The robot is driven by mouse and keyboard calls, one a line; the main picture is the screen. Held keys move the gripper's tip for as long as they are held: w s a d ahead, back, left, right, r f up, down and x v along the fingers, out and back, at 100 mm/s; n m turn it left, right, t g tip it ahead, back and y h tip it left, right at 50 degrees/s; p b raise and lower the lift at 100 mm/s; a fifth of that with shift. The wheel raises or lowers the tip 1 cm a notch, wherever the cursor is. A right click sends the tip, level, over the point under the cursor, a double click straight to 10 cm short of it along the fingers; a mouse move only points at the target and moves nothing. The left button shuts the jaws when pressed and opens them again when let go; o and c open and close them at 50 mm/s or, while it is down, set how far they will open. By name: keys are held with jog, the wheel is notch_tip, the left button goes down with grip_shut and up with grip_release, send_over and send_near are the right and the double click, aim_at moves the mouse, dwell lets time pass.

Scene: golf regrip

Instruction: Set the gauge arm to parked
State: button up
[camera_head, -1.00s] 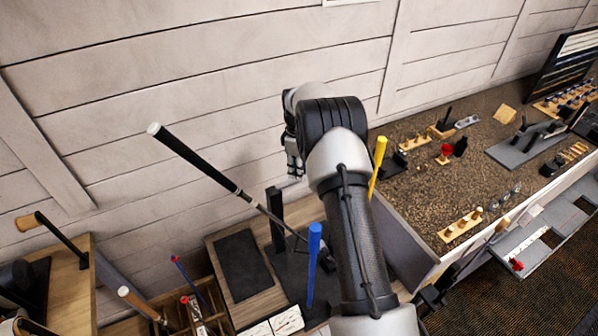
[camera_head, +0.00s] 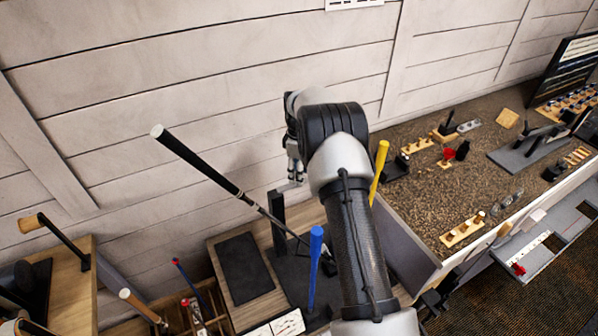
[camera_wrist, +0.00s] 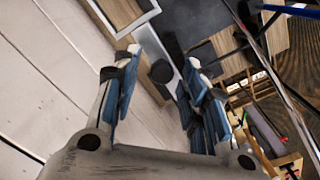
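My gripper (camera_head: 295,179) is near the white plank wall, over the back of the bench and beside the top of a black upright post (camera_head: 277,209). In the wrist view my gripper (camera_wrist: 160,63) is open, with a gap between its blue-padded fingers. A round black knob (camera_wrist: 161,71) shows in that gap, apart from the fingers; I cannot tell its distance. I cannot tell for certain which part is the gauge arm. A golf club with a black grip (camera_head: 195,157) slants down past the post. My arm hides part of the bench.
A blue handle (camera_head: 315,265) and a yellow handle (camera_head: 379,172) stand on either side of my forearm. A black mat (camera_head: 243,268) lies left of the post. A wooden-knobbed black lever (camera_head: 58,237) is at far left. The speckled bench (camera_head: 420,195) at right holds several small fixtures.

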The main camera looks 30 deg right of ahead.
notch_tip(320, 180, up, 12)
dwell(0.7)
dwell(0.4)
